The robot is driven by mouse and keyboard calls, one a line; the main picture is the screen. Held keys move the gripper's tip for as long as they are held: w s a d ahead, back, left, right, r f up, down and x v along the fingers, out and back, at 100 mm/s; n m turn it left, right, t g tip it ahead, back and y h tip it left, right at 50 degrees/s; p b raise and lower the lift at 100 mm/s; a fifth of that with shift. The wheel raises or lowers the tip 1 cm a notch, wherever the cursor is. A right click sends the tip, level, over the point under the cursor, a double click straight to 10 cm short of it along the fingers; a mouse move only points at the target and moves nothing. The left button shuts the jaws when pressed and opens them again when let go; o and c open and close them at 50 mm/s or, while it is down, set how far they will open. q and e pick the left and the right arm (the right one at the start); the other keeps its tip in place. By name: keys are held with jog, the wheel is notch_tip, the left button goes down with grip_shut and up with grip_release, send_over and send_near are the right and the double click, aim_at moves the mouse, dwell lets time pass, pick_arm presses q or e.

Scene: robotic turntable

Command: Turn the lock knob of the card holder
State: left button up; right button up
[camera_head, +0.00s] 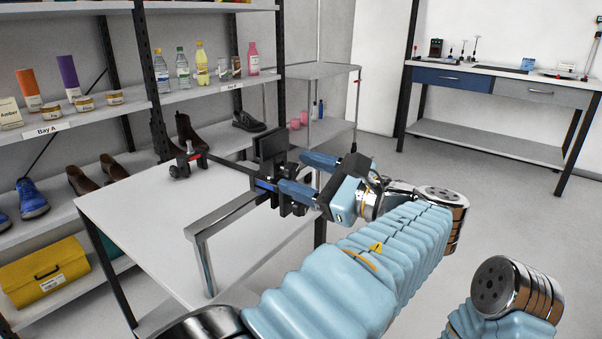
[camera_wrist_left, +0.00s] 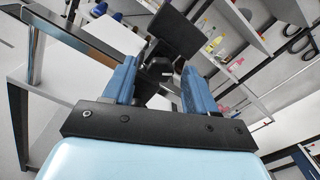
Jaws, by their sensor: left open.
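The card holder (camera_head: 269,145), a black upright plate on a dark mount, stands above the white table; it also shows in the left wrist view (camera_wrist_left: 178,35). A black knob-like part (camera_wrist_left: 157,68) with a small silver pin sits below the plate, between my left fingers. My left gripper (camera_head: 291,170) is open, with its blue fingers pointing at the mount from the right; the fingers also frame the knob in the left wrist view (camera_wrist_left: 159,66). Whether a finger touches the knob cannot be told. In the head view the fingers partly hide the mount. My right gripper is out of view.
A grey metal bracket (camera_head: 218,218) rises from the white table (camera_head: 130,215), below the mount. Shelves with shoes and bottles stand behind. The table's left part is bare.

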pick_arm(q)
jog(key=v, duration=1.3)
